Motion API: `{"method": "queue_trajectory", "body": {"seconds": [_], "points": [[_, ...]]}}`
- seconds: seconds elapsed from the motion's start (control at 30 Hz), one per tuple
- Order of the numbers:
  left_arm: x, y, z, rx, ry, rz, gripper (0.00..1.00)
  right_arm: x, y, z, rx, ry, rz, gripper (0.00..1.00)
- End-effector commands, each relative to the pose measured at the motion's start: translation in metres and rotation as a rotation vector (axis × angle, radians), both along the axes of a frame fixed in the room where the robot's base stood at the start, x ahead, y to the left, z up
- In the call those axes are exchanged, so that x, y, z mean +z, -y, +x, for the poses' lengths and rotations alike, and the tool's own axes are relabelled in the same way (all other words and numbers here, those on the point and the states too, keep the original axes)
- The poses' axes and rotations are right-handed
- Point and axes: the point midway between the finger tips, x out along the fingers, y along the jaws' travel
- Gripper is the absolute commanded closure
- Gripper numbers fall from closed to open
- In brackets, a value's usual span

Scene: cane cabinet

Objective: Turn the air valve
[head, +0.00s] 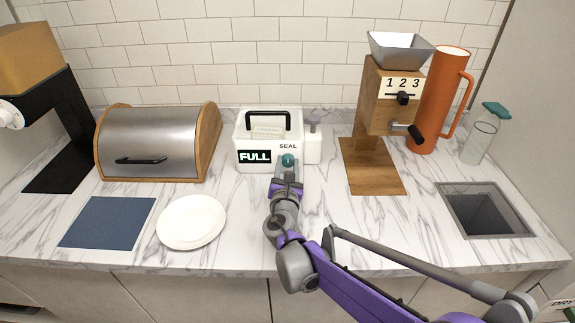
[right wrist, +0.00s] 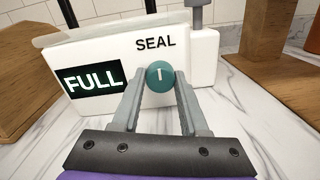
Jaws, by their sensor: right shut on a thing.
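The air valve is a round teal knob (head: 288,159) with a white mark, on the front of a white box (head: 240,128) below the word SEAL. In the right wrist view the knob (right wrist: 160,76) sits between my fingertips and its white mark points about straight up. My right gripper (head: 288,168) is shut on the knob from the front; it also shows in the right wrist view (right wrist: 160,92). A dark display (right wrist: 93,80) left of the knob reads FULL. The box has a black handle on top (head: 267,118). My left gripper is not in view.
A white plate (head: 191,221) and a blue mat (head: 108,222) lie left of my right arm. A metal-fronted bread box (head: 150,140) stands at left. A wooden grinder (head: 388,100), orange pitcher (head: 440,105), glass bottle (head: 480,140) and sunken bin (head: 484,211) are at right.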

Motion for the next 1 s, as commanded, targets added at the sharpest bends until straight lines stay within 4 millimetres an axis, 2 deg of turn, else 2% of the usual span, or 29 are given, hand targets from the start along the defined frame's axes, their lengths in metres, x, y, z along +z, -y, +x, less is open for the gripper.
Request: {"method": "queue_trajectory", "body": {"seconds": [0.37, 1.0], "points": [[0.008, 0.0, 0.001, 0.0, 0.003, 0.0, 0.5, 0.001, 0.0, 0.0, 0.0, 0.001, 0.149, 1.0], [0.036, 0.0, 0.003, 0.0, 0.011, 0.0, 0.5, 0.003, 0.0, 0.0, -0.001, 0.001, 0.743, 1.0]]}}
